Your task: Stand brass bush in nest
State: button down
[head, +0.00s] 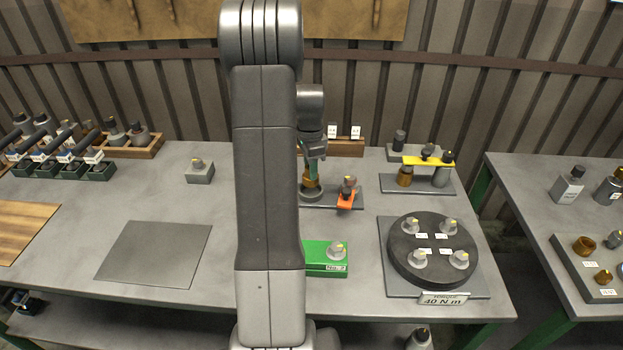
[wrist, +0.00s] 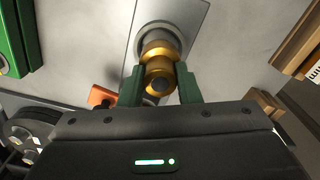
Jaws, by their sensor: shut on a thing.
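The brass bush (wrist: 158,48) is held between the green fingers of my gripper (wrist: 159,88) in the wrist view. It looks upright, and its far end is over or within a round grey ring, the nest (wrist: 152,30), on a grey plate. Whether it is seated cannot be told. In the head view, my gripper (head: 313,172) is behind my arm link, with the bush (head: 311,181) at its tip just above or in the nest (head: 312,193). Part of the plate is hidden by my arm.
An orange piece with a knob (head: 346,200) sits right of the nest. A yellow bar on posts (head: 428,161) stands further right. A dark round disc with several knobs (head: 432,250) and a green block (head: 325,257) are nearer. The grey mat (head: 155,251) at left is empty.

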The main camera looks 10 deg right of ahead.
jog(key=shift+f, duration=2.1)
jog(key=c, duration=1.1)
grip_release()
jog(key=shift+f, duration=0.15)
jog(key=shift+o, duration=0.2)
notch_tip(320, 180, up, 12)
jog(key=shift+r+b, duration=0.15)
jog(key=shift+b, duration=0.2)
